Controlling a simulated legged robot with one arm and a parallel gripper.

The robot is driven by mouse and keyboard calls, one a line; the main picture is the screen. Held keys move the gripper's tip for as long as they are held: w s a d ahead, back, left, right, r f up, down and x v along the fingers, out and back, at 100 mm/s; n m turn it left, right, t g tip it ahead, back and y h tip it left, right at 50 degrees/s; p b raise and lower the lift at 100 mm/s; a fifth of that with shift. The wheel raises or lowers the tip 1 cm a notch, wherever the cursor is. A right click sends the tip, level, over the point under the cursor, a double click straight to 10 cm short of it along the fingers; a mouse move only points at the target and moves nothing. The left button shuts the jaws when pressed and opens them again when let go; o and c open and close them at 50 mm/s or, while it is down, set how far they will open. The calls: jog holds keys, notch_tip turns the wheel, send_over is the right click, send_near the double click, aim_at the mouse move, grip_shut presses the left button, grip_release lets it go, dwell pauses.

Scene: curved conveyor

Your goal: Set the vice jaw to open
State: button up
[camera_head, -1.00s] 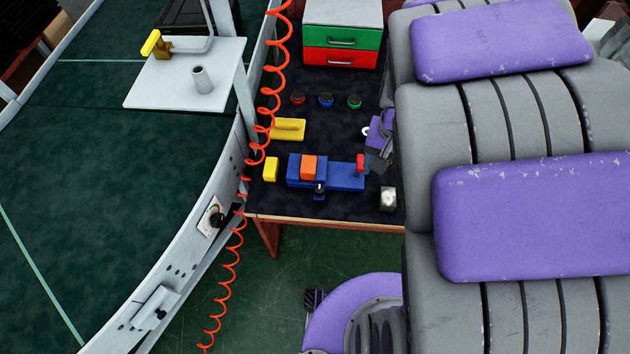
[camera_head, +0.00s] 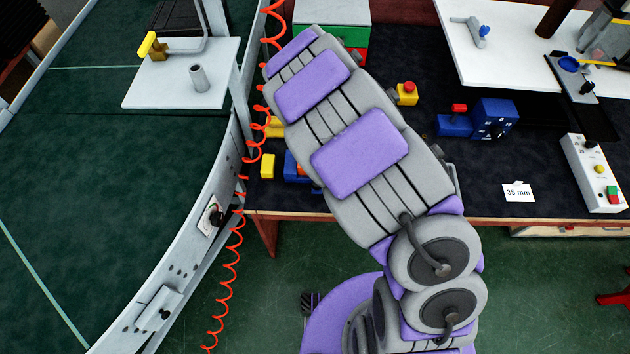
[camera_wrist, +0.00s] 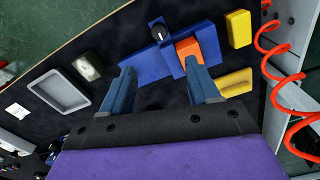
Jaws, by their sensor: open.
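The blue vice (camera_wrist: 205,40) lies on the dark bench top, with an orange block (camera_wrist: 186,46) and a black knob (camera_wrist: 158,32) on it. In the head view only the vice's left end (camera_head: 291,168) shows beside my arm; the rest is hidden. My gripper (camera_wrist: 163,82) is open and empty in the wrist view. Its fingers point toward the vice, and the right fingertip overlaps the orange block in the picture. I cannot tell whether they touch. The head view hides my gripper behind my arm.
A coiled red hose (camera_head: 240,235) hangs along the conveyor edge (camera_head: 190,245). A drawer cabinet (camera_head: 350,15) stands behind.

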aim_at(316, 183)
notch_tip(316, 183, down, 14)
jog(key=shift+f+b, duration=0.15)
jog(key=shift+b, duration=0.8)
jog(key=shift+d+f, duration=0.15)
jog(key=shift+f, duration=0.6)
jog(key=shift+a, duration=0.2)
jog(key=shift+c, duration=1.4)
jog(key=shift+d, duration=0.1)
grip_shut()
